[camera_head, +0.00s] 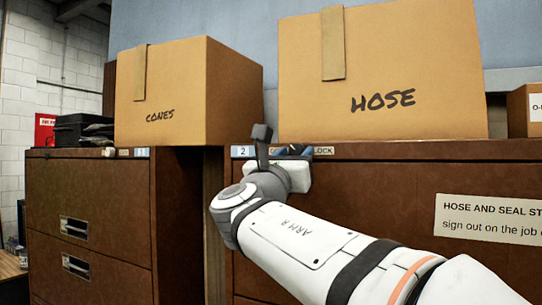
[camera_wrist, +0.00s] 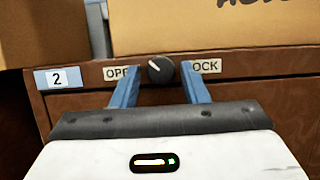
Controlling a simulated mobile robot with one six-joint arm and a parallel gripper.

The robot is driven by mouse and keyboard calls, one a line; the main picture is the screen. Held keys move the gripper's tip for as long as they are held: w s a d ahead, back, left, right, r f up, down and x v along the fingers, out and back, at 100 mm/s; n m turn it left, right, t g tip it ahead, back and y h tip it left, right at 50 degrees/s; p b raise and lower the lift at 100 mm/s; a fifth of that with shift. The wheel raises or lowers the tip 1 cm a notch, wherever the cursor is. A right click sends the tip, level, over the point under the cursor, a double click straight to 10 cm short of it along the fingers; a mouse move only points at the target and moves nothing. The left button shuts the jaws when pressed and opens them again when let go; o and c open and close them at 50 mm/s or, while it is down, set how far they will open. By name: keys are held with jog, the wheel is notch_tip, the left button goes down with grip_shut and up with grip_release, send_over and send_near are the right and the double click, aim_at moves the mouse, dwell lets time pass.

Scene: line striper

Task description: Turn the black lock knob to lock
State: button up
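The black lock knob (camera_wrist: 160,70) is on the top front edge of the brown cabinet (camera_wrist: 290,100). Its white mark points up and left, on the OPEN side. The OPEN label (camera_wrist: 117,73) is left of the knob and the LOCK label (camera_wrist: 207,66) right of it, each partly covered by a finger. My gripper (camera_wrist: 160,68) is open, its two blue fingers on either side of the knob with gaps between. In the head view my gripper (camera_head: 292,150) is at the cabinet's top edge, and the knob cannot be made out clearly there.
A HOSE box (camera_head: 385,75) stands on the cabinet just above the knob. A CONES box (camera_head: 165,95) stands on the cabinet to the left. A "2" plate (camera_wrist: 63,78) is left of the OPEN label. A paper sign (camera_head: 490,218) is on the cabinet front, lower right.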

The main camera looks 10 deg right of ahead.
jog(key=c, duration=0.7)
jog(key=shift+a, duration=0.1)
jog(key=shift+c, duration=0.4)
jog(key=shift+s, duration=0.15)
jog(key=m+g+h+b, duration=0.1)
jog(key=m, duration=0.1)
jog(key=m+g+h+b, duration=0.1)
jog(key=m+b, duration=0.1)
jog(key=m, duration=0.1)
jog(key=m+g+b, duration=0.1)
jog(key=m, duration=0.2)
jog(key=shift+w+a+h+b, duration=0.2)
jog(key=shift+w+h+b, duration=0.1)
jog(key=shift+h, duration=0.1)
jog(key=m+g, duration=0.1)
jog(key=m, duration=0.1)
jog(key=m+g, duration=0.1)
jog(key=m, duration=0.2)
jog(key=m+g, duration=0.2)
jog(key=m, duration=0.1)
jog(key=shift+a+r+h, duration=0.15)
jog(key=shift+r+h, duration=0.25)
jog(key=m, duration=0.2)
jog(key=m+g+y+p, duration=0.1)
jog(key=m, duration=0.3)
jog(key=shift+r+g, duration=0.3)
jog(key=shift+m+y, duration=0.3)
